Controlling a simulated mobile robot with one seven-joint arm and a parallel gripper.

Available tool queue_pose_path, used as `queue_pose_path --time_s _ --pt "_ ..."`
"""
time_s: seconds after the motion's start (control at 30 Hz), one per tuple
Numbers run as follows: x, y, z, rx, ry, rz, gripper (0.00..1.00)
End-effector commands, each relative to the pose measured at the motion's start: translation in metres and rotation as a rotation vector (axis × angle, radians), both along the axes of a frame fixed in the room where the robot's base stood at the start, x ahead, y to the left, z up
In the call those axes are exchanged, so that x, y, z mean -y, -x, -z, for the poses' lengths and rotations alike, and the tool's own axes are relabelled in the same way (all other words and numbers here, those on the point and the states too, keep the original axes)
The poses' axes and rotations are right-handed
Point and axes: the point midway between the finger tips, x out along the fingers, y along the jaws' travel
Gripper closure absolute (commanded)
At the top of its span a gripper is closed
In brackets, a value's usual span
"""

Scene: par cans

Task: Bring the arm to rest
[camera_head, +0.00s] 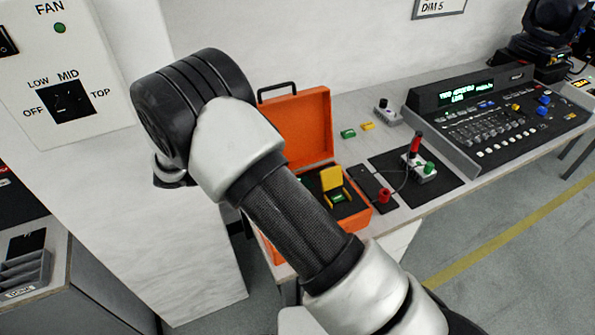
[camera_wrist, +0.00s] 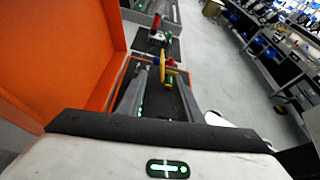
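My arm (camera_head: 295,225) reaches up across the head view, with its black wrist end (camera_head: 190,95) at upper left, in front of a white panel. My gripper is hidden behind the arm there. In the wrist view the two fingers of my gripper (camera_wrist: 162,78) stand apart, with nothing clearly held between them. A yellow piece with green parts shows beyond the fingertips (camera_wrist: 163,62). In the head view this yellow piece (camera_head: 332,179) stands in the open orange case (camera_head: 305,125), apart from my wrist.
A bench holds a lighting console (camera_head: 490,110), a black mat (camera_head: 440,190) with a red-handled tool (camera_head: 415,145), and small green (camera_head: 348,134) and yellow (camera_head: 367,126) blocks. A FAN panel (camera_head: 60,75) is at left. Clear floor (camera_head: 510,270) lies at lower right.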

Motion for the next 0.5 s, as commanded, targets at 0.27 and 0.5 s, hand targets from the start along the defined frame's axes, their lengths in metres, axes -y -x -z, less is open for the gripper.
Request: queue_pose_path --time_s 0.27,0.5 --pt "-0.0129 0.0046 -0.0058 -0.001 0.001 0.001 0.67" --pt "-0.0127 0.0045 -0.0057 -0.001 0.001 0.001 0.67"
